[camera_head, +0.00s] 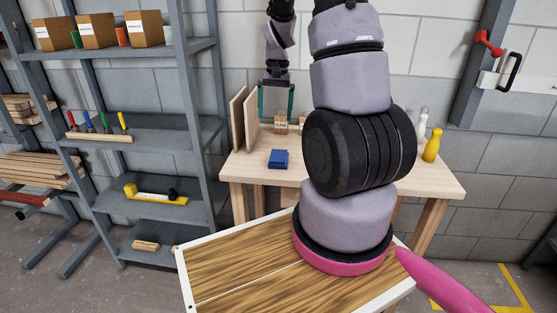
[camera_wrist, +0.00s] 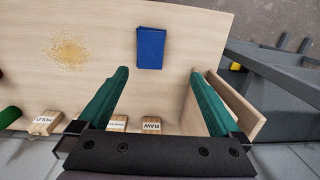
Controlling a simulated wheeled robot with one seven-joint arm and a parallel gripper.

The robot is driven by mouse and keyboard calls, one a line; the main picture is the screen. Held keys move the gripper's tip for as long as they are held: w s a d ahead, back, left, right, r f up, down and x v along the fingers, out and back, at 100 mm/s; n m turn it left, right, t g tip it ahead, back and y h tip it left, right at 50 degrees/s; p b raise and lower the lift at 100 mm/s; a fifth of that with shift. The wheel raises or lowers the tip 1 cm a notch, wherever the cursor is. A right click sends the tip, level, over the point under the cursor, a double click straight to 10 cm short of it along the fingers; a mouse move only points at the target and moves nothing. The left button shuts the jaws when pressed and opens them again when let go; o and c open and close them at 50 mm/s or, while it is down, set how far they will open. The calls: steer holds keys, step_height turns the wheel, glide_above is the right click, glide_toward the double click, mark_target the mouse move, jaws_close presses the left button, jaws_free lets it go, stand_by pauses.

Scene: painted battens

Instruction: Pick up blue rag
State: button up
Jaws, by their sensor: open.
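The blue rag (camera_head: 278,159) lies folded on the left part of the wooden workbench (camera_head: 240,168). In the wrist view the blue rag (camera_wrist: 151,48) is a flat rectangle on the bare bench top, beyond my fingertips and between their lines. My gripper (camera_head: 276,100) is above the back of the bench, with its two green fingers pointing down. In the wrist view my gripper (camera_wrist: 162,72) is open and empty, apart from the rag.
Upright wooden boards (camera_head: 238,118) stand at the bench's left end, close to my gripper. Labelled wooden blocks (camera_wrist: 152,125) sit along the back. Sawdust (camera_wrist: 67,52) lies near the rag. A yellow bottle (camera_head: 432,145) stands at the right. A grey shelf (camera_head: 145,125) is left.

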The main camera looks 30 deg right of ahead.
steer(key=g, duration=0.1)
glide_above(279, 155)
step_height(279, 155, down, 10)
steer(key=shift+w+d+f, duration=0.1)
steer(key=shift+w, duration=0.05)
steer(key=f, duration=0.5)
steer(key=shift+s+f, duration=0.2)
steer(key=shift+f, duration=0.1)
steer(key=c, duration=1.2)
step_height(279, 155, up, 10)
steer(key=shift+r, duration=0.1)
steer(key=o, duration=0.7)
steer(key=c, duration=0.5)
